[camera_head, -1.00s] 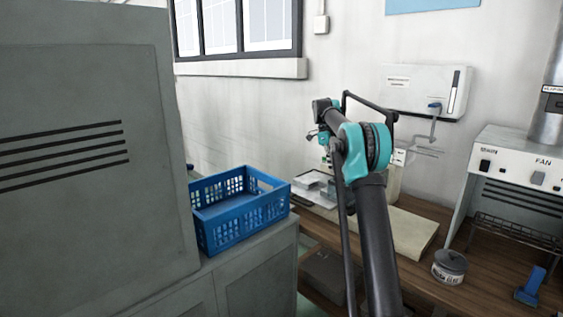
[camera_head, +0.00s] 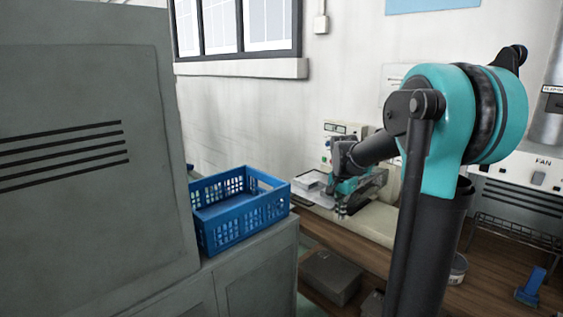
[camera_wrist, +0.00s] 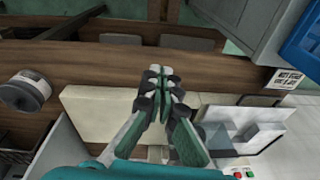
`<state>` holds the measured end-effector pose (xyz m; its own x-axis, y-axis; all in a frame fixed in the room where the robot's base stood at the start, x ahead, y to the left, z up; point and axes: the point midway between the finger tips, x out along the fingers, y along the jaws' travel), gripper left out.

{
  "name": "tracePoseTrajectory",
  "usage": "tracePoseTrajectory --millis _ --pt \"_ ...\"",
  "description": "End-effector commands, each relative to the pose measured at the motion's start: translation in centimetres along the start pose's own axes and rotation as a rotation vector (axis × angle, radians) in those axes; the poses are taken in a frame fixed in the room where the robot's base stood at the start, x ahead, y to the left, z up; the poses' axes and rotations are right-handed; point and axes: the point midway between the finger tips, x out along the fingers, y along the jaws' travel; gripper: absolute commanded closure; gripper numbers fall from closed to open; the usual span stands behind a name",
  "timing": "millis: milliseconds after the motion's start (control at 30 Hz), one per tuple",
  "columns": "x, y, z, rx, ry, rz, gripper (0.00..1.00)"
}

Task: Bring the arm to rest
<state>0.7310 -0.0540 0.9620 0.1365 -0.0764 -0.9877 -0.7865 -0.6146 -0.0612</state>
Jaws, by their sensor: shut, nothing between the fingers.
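My gripper (camera_head: 343,208) is shut and empty in the head view, in front of the bench by the white wall. It points down and its fingertips are partly hard to make out there. In the wrist view my gripper (camera_wrist: 160,72) shows its two fingers together with nothing between them. It is above the pale board (camera_wrist: 88,112) and near the bench's edge. My arm's teal joint and dark links fill the right half of the head view and hide part of the bench.
A blue crate (camera_head: 243,217) stands on the grey cabinet (camera_head: 262,262) at the left of the bench. A light tray (camera_wrist: 243,125) with parts lies beside the board. A round tin (camera_wrist: 26,92) stands on the wooden bench (camera_wrist: 120,62). A fan unit (camera_head: 537,172) is at the right.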

Motion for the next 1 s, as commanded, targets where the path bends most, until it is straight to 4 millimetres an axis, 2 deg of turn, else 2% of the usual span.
tracePoseTrajectory --millis 33,300,500,700,1000 --pt "0.7 1.9 1.7 -0.073 0.007 -0.019 1.0" --pt "4.9 10.9 9.8 -0.499 0.077 -0.117 1.0" --pt "8.0 16.4 15.0 -0.757 0.141 -0.162 1.0" --pt "9.6 18.8 17.3 -0.878 0.177 -0.178 1.0" --pt "9.6 19.0 17.5 -0.887 0.18 -0.179 1.0"
